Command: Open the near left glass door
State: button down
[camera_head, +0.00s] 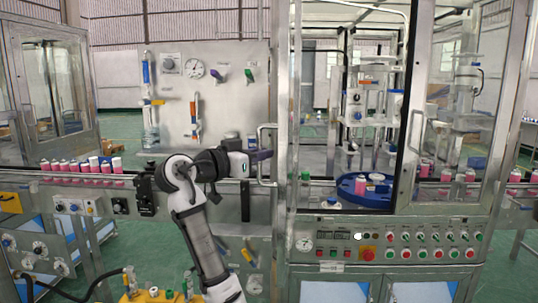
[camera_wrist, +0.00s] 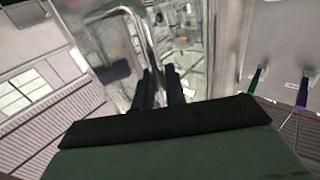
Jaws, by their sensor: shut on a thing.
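The near left glass door shows in the head view as a narrow metal frame (camera_head: 295,100), seen nearly edge-on, left of the machine's opening. Its bar-shaped handle (camera_head: 262,134) sticks out to the left. My gripper (camera_head: 264,156) reaches in from the left and is shut on the handle. In the wrist view, the two dark fingers of my gripper (camera_wrist: 160,85) close around the metal handle (camera_wrist: 152,45). The exact contact is small and partly hidden by the fingers.
The right glass door (camera_head: 465,110) has its own handle. A blue round table (camera_head: 348,186) stands inside the machine. Pink cans (camera_head: 80,168) line the conveyor at left. A grey panel (camera_head: 220,120) with gauges stands behind my arm. A button panel (camera_head: 430,237) is below right.

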jog(key=shift+w+a, duration=0.25)
jog(key=shift+a, duration=0.3)
jog(key=shift+w+a, duration=0.2)
jog(key=shift+a, duration=0.3)
jog(key=c, duration=1.5)
grip_release()
jog(key=b+v, duration=0.4)
jog(key=v, duration=1)
jog(key=shift+b, duration=0.3)
jog(key=shift+d, duration=0.1)
